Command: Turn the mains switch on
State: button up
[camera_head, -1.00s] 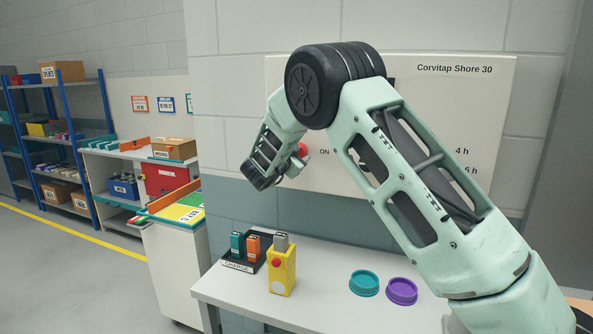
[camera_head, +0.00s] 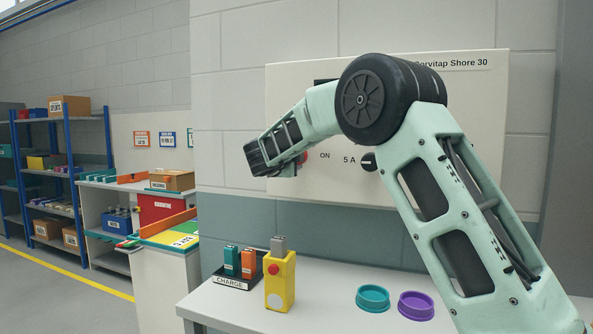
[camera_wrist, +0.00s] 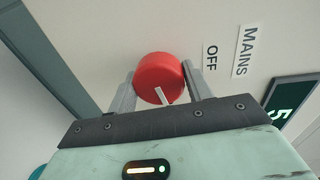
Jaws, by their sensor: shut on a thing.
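The mains switch is a red round knob (camera_wrist: 160,72) on the white wall panel, with a white pointer mark toward the bottom of the wrist picture. My gripper (camera_wrist: 160,78) is shut on it, one finger on each side. The labels MAINS (camera_wrist: 246,50) and OFF (camera_wrist: 210,60) stand to its right in the wrist view. In the head view only a bit of the red knob (camera_head: 304,158) shows behind my wrist, left of the ON label (camera_head: 325,155). My fingers are hidden there.
A black dial (camera_head: 368,162) marked 5 A is right of the switch, near my arm. On the bench below stand a yellow block (camera_head: 280,284), a charge stand (camera_head: 236,283), a teal ring (camera_head: 373,299) and a purple ring (camera_head: 416,306). A lit display (camera_wrist: 291,104) is near the knob.

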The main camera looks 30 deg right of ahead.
jog(key=shift+f+m+b, duration=0.2)
jog(key=shift+m+b, duration=0.8)
jog(key=shift+b, duration=0.05)
jog(key=o, duration=1)
jog(key=shift+r, duration=0.15)
jog(key=shift+a, duration=0.1)
jog(key=b+v, duration=0.3)
jog(key=v, duration=1.4)
jog(key=shift+s+r, duration=0.1)
jog(key=shift+s, duration=0.2)
